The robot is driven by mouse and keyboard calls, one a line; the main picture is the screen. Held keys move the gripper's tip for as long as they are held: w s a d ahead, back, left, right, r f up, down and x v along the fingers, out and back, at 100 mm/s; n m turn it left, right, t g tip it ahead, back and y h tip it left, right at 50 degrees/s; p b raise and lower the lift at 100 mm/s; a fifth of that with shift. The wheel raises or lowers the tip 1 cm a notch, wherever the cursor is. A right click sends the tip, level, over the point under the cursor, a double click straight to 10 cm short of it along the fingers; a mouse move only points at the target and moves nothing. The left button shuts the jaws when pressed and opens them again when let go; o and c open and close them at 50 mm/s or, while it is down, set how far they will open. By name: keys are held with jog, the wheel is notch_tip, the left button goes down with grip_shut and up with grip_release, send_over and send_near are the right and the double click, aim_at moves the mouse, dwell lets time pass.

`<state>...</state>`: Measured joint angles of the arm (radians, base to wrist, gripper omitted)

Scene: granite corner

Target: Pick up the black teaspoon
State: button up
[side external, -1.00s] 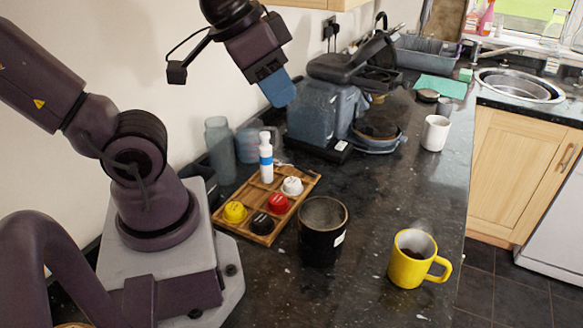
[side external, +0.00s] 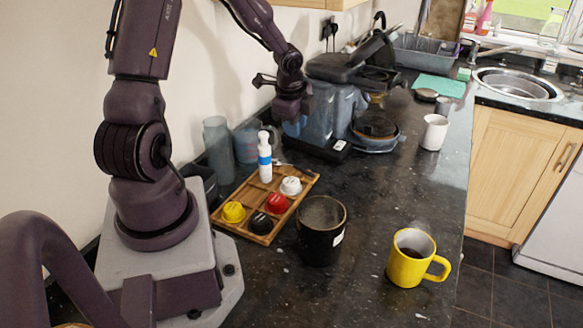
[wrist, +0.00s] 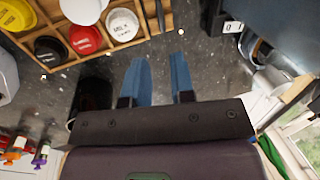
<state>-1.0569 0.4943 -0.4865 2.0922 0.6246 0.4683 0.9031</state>
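A thin dark piece, likely the handle of the black teaspoon (wrist: 160,16), shows at the edge of the wooden tray (wrist: 150,28) at the top of the wrist view. Its bowl is not clear to me. In the side view a small thin shape (side external: 282,164) lies at the tray's far corner, too small to identify surely. My gripper (wrist: 160,62) is open, with its two blue fingers apart and nothing visible between them. In the side view my gripper (side external: 293,127) hangs above the counter, beyond the tray and close to the coffee machine.
The tray holds yellow (side external: 233,212), black (side external: 261,223), red (side external: 277,203) and white (side external: 291,186) capsules and a white-blue bottle (side external: 265,158). A black canister (side external: 321,236) and yellow mug (side external: 412,262) stand nearer. The dark machine (side external: 318,115) is close to my gripper. Right counter is freer.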

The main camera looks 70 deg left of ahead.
aim_at(297, 167)
jog(key=x, duration=1.4)
jog(key=shift+s+a+f, duration=0.15)
jog(key=shift+a, duration=0.05)
grip_shut()
